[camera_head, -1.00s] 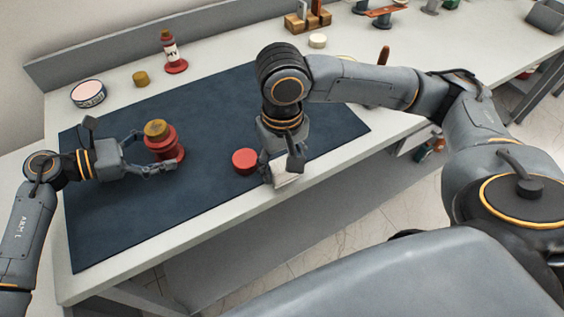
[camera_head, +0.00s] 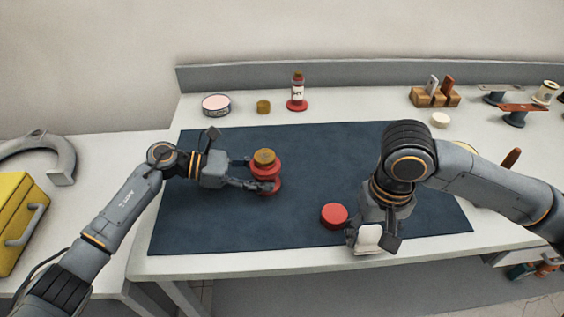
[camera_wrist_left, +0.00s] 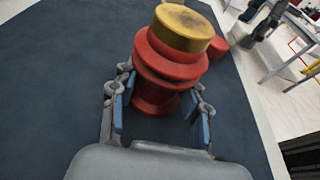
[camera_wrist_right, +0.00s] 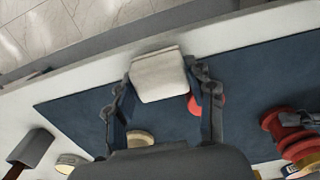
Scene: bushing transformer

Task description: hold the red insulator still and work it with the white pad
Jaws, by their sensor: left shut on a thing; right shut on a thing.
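The red insulator (camera_head: 267,172) with a brass cap stands upright on the dark mat. My left gripper (camera_head: 262,178) is shut around its waist; the left wrist view shows the insulator (camera_wrist_left: 165,75) between the blue-padded fingers. My right gripper (camera_head: 372,232) is shut on the white pad (camera_head: 368,239), low over the front edge of the mat. In the right wrist view the pad (camera_wrist_right: 158,76) sits between the fingertips. The pad is apart from the insulator, to its right and nearer the front.
A red round cap (camera_head: 334,216) lies on the mat (camera_head: 215,235) just left of the right gripper. Behind the mat stand a round tin (camera_head: 216,105), a small brass piece (camera_head: 263,107) and a red-based bottle (camera_head: 297,93). A yellow toolbox (camera_head: 18,220) is at far left.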

